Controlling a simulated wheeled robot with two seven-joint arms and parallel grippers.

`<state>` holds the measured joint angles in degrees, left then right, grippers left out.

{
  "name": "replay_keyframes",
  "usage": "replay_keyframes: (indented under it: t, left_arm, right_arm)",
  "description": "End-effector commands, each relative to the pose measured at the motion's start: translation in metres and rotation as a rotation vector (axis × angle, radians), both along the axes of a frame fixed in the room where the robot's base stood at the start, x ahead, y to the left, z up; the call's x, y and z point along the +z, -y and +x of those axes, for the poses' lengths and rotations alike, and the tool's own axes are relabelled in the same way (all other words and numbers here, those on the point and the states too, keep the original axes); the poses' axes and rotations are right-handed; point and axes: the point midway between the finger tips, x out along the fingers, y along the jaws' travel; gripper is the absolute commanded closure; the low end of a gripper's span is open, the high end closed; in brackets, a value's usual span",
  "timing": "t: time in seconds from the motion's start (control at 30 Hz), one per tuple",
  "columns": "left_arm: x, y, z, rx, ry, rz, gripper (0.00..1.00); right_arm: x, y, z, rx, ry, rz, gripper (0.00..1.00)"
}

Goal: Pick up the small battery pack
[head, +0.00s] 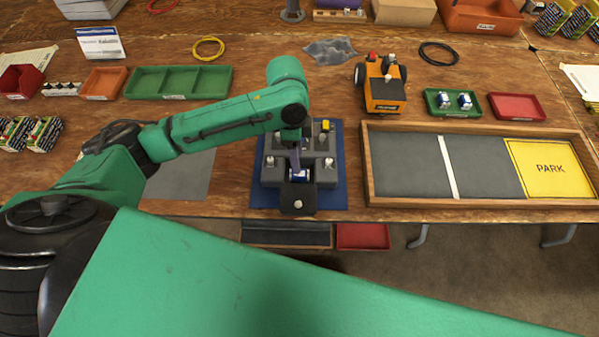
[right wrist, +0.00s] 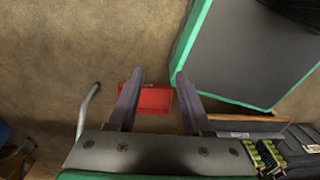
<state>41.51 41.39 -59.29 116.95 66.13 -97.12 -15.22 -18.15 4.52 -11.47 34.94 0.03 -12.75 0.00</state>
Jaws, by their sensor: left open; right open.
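In the head view my left gripper (head: 296,160) is open and points down over a grey charger fixture (head: 270,172) on a blue mat (head: 334,195). A small white-and-blue block (head: 299,176), which looks like a battery pack, sits at the fixture's front, right by the fingertips. Whether the fingers straddle it or touch it I cannot tell, as the gripper partly hides it. Two similar small white-and-blue packs stand in a green tray (head: 431,106) at the right. My right gripper (right wrist: 155,98) is open and empty in the right wrist view, with floor beyond its fingers.
An orange-and-black wheeled vehicle (head: 384,88) stands behind the fixture to the right. A wood-framed lane with a yellow PARK pad (head: 551,169) fills the right front. A green divided tray (head: 180,82) and a red tray (head: 517,107) lie on the bench. A red bin (right wrist: 155,99) lies below the bench.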

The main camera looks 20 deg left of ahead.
Motion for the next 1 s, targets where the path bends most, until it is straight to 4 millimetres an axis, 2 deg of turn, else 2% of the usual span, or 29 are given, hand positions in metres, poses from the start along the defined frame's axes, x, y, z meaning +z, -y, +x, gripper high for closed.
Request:
replay_keyframes:
  t: [0.3,0.53,0.57,0.6,0.7,1.0]
  left_arm:
    - [-0.05,0.006,-0.01,-0.001,0.0,0.0,0.44]
    - [-0.056,0.006,-0.01,-0.002,0.002,0.0,0.44]
    - [-0.056,0.006,-0.01,-0.002,0.002,0.0,0.48]
    - [-0.056,0.006,-0.01,-0.002,0.002,0.0,0.63]
    - [-0.056,0.006,-0.01,-0.002,0.001,0.0,1.0]
    - [-0.056,0.006,-0.011,-0.002,0.0,0.0,1.0]
  right_arm:
    - [0.009,-0.002,0.026,0.0,0.043,0.004,0.5]
    - [0.008,-0.001,0.021,-0.001,0.035,0.003,0.5]
    - [0.008,-0.001,0.021,-0.001,0.034,0.003,0.5]
    - [0.008,-0.001,0.02,-0.001,0.033,0.003,0.5]
    - [0.008,-0.001,0.019,-0.001,0.031,0.003,0.5]
    - [0.008,-0.001,0.018,0.0,0.029,0.002,0.5]
